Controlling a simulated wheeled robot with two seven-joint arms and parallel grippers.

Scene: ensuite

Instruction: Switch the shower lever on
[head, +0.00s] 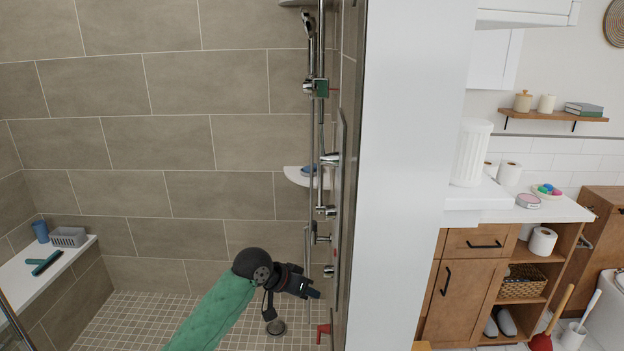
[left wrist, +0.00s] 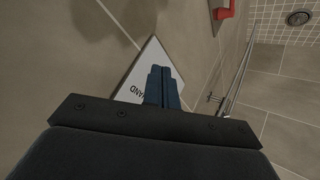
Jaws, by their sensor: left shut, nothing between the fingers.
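My left gripper (head: 315,293) is shut and empty, low in the shower beside the right-hand wall panel. In the left wrist view its dark blue fingers (left wrist: 163,88) are together in front of a white plate (left wrist: 144,77) on the tiled wall. The plate shows upside-down letters "AND", partly covered by my gripper. A red part (head: 323,331) also shows low by the panel in the head view. Chrome fittings (head: 327,160) line the shower rail. I cannot tell which part is the lever. My right gripper is not in view.
A white corner shelf (head: 297,178) is left of the rail. A bench (head: 70,258) with a grey basket is at far left. A white partition (head: 405,180) separates the shower from the wooden vanity (head: 465,290). The tiled shower floor (head: 125,312) is mostly clear.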

